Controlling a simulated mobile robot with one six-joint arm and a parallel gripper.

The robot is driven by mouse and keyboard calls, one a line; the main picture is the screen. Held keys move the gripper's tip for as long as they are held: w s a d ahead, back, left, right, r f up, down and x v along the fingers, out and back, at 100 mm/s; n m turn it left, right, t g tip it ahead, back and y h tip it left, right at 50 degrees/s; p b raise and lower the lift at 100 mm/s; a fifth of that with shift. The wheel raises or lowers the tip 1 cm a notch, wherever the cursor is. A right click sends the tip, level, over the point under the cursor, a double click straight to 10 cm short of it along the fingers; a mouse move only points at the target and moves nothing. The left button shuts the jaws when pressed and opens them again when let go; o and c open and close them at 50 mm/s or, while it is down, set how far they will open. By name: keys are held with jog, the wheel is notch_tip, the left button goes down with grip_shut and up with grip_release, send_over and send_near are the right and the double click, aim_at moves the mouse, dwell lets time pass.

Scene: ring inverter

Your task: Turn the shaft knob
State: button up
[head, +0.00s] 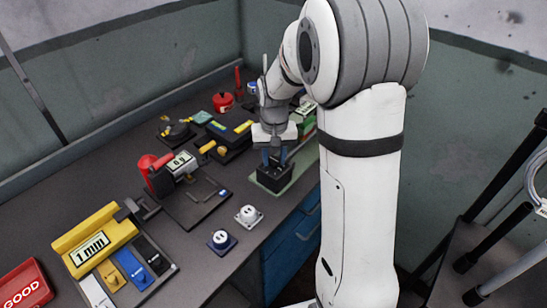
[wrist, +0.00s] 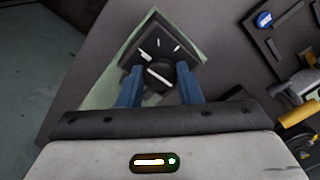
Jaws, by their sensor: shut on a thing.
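The shaft knob (wrist: 159,75) is a round black knob with a white line across its top, seen in the wrist view. It sits on a dark square block (wrist: 160,45) with white tick marks, which also shows in the head view (head: 274,180). My gripper (wrist: 160,84) reaches down over the block, with one blue finger on each side of the knob. It is shut on the knob. In the head view my gripper (head: 274,158) stands directly above the block and hides the knob.
The block stands on a pale green mat (head: 299,168) near the bench's front edge. A black tray (head: 190,205), two small socket-like blocks (head: 248,215) (head: 222,240) and a yellow "1 mm" gauge (head: 92,243) lie to the left. A red "GOOD" bin (head: 24,286) is at the lower left.

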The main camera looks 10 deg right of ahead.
aim_at(274, 160)
dwell(0.3)
jog(key=o, duration=1)
jog(key=shift+c, duration=0.2)
jog(key=shift+r, duration=0.1)
notch_tip(274, 160, up, 8)
jog(key=shift+f, duration=0.2)
